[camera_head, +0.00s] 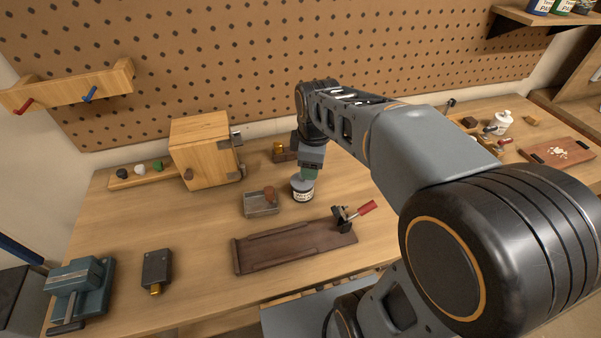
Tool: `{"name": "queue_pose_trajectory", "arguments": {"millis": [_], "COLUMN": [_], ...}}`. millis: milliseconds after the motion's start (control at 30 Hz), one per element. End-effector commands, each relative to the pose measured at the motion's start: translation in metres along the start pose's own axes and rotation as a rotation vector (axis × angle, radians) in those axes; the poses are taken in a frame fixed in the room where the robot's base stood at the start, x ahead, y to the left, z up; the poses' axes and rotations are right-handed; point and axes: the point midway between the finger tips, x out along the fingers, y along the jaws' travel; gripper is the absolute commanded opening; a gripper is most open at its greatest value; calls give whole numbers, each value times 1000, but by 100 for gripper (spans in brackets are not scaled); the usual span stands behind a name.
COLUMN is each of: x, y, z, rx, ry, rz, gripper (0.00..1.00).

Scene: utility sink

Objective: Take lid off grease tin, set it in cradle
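The grease tin appears to be the small round tin (303,194) with a pale label and grey top, upright near the middle of the bench. My gripper (309,172) points down directly over it, with a greenish part at its lower end. The fingers are too small and covered to show whether they are apart or closed, or whether they touch the lid. The lid cannot be told apart from the tin. I cannot say for sure which thing is the cradle; a shallow grey tray (260,211) with a brown knob stands just left of the tin.
A long dark wooden board (290,248) with a red-handled clamp (352,215) lies in front. A wooden cabinet (203,152) stands back left. A blue-grey vise (80,290) and dark block (156,268) are front left. The pegboard (250,60) closes off the back.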

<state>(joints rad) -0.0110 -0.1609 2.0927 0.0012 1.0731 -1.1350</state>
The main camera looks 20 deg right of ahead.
Motion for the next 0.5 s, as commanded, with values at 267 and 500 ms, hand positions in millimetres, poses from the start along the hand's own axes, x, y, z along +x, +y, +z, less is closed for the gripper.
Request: {"name": "queue_pose_trajectory", "arguments": {"millis": [267, 500], "x": [-6, 4], "y": [50, 66], "z": [-25, -32], "rx": [-625, -864], "ry": [-13, -2], "rz": [-101, -140], "gripper": [56, 56]}}
